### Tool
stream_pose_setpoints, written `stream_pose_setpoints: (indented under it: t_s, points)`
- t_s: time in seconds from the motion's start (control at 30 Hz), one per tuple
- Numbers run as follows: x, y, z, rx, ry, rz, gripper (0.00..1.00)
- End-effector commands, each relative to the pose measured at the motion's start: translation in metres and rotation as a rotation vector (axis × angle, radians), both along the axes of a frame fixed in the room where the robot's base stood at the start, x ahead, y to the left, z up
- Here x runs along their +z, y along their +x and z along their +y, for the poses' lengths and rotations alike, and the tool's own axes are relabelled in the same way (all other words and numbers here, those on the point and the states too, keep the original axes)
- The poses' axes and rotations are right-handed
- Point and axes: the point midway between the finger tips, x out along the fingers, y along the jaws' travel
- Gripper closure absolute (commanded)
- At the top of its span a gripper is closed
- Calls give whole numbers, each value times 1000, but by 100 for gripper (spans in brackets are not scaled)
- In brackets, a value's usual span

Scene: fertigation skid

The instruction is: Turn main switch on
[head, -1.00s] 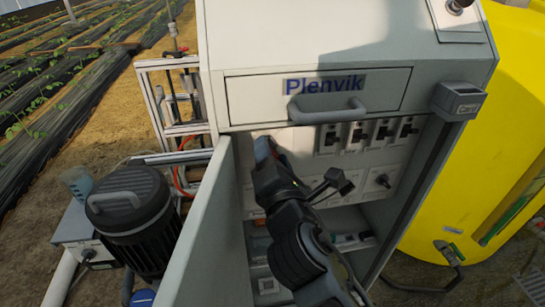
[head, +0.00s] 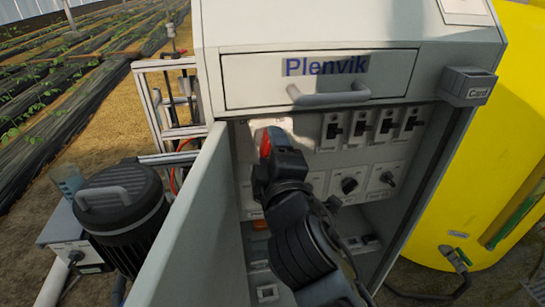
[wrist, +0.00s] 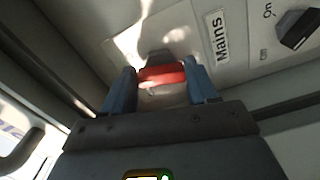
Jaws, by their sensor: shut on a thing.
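The main switch has a red handle (wrist: 162,75) beside a "Mains" label (wrist: 219,37) in the wrist view. My gripper (wrist: 160,70) is shut on this handle, with one blue finger at each end of it. The handle lies crosswise between the fingers. In the head view the red handle (head: 265,143) shows at the upper left of the panel inside the open cabinet, at the tip of my gripper (head: 272,140). The switch's own position marks cannot be made out.
The cabinet door (head: 190,215) stands open left of my arm. A drawer with a handle (head: 328,94) is above the panel. Several black breakers (head: 361,128) and a black selector knob (head: 349,185) are to the right. A yellow tank (head: 460,190) stands right of the cabinet.

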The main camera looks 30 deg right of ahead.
Motion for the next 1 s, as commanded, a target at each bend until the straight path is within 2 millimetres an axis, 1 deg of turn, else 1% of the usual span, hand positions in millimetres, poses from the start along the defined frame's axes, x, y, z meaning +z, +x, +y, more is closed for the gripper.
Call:
stream_pose_setpoints:
  t_s: [0.03, 0.3, 0.5, 0.7, 1.0]
  points:
    - [-5, 0, 0, -2, 43, -13, 72]
    - [-6, 0, 1, -1, 269, -84, 72]
    - [-6, 0, 1, -1, 396, -126, 72]
    - [-7, 0, 1, -2, 479, -151, 72]
    - [-6, 0, 1, -2, 526, -166, 72]
